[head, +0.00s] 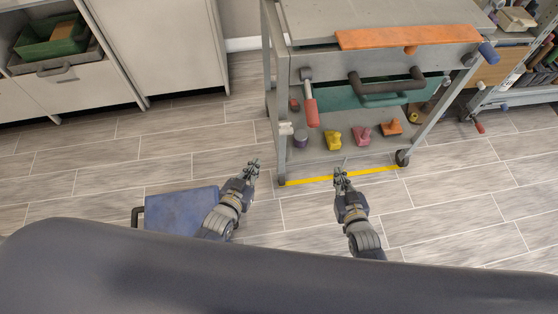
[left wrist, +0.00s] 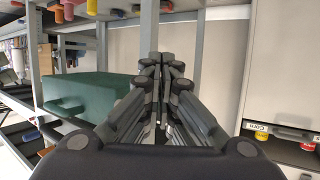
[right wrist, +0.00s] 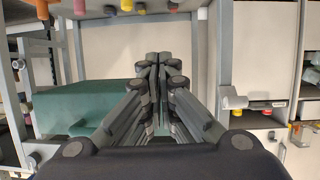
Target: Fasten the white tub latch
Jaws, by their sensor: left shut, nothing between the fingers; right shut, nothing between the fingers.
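A small white fitting (head: 286,128) sits on the rack's left front post, and a pale fitting (right wrist: 234,98) shows beside a post in the right wrist view. I cannot tell whether it is the tub latch or whether it is fastened. No white tub is clearly visible. My left gripper (head: 254,164) is shut and empty above the floor, in front of the rack's left side. My right gripper (head: 340,173) is shut and empty in front of the rack's lower shelf. Neither gripper visibly touches anything.
The grey rolling rack (head: 290,60) carries several coloured knobs, a red-handled tool (head: 310,105), a dark handle (head: 385,88) and a teal box (head: 350,105). A blue case (head: 175,213) lies on the floor by my left arm. Floor right of my right arm is clear.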

